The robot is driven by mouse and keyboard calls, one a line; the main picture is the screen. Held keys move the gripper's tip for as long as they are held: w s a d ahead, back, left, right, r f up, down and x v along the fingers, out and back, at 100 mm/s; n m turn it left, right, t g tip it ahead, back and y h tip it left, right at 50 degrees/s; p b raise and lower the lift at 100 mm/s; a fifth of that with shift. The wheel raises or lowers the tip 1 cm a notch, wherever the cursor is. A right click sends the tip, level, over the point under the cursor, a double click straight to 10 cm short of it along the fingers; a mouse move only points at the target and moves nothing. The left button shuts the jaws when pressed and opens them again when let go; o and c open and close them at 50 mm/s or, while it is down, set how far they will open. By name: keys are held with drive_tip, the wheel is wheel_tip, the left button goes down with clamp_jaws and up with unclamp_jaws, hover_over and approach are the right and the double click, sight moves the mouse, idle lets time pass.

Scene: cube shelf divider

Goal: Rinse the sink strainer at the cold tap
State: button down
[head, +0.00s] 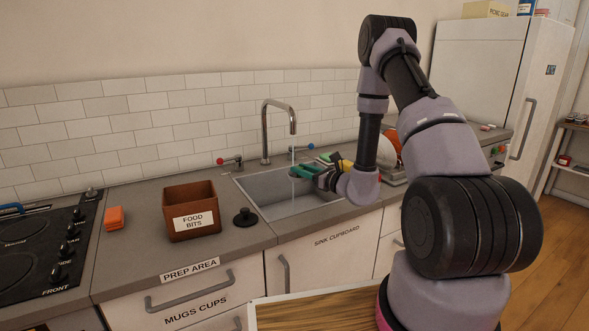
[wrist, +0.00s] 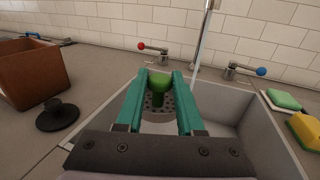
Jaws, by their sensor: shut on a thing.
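My gripper (wrist: 160,78) is shut on the green knob of the sink strainer (wrist: 158,88). The strainer's grey perforated disc shows between and below the teal fingers. In the head view my gripper (head: 303,172) is over the sink (head: 262,188), and the strainer is too small to make out. A thin water stream (wrist: 202,45) runs from the spout (head: 293,128) and passes beside the right finger in the wrist view. I cannot tell whether it touches the strainer. The blue-ended tap lever (wrist: 245,69) is right of the stream, the red-ended lever (wrist: 152,47) left.
A brown FOOD BITS box (head: 191,195) and a black plug (head: 245,217) stand on the counter left of the sink. A green-and-white sponge (wrist: 284,99) and a yellow sponge (wrist: 306,129) lie on the right. A hob (head: 42,250) is at the far left.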

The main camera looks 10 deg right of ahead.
drive_tip(key=shift+s+a+r, duration=0.15)
drive_tip(key=shift+s+r, duration=0.65)
drive_tip(key=shift+s, duration=0.15)
drive_tip(key=shift+s+a+r, duration=0.15)
drive_tip(key=shift+s+r, duration=0.6)
drive_tip(key=shift+s, duration=0.2)
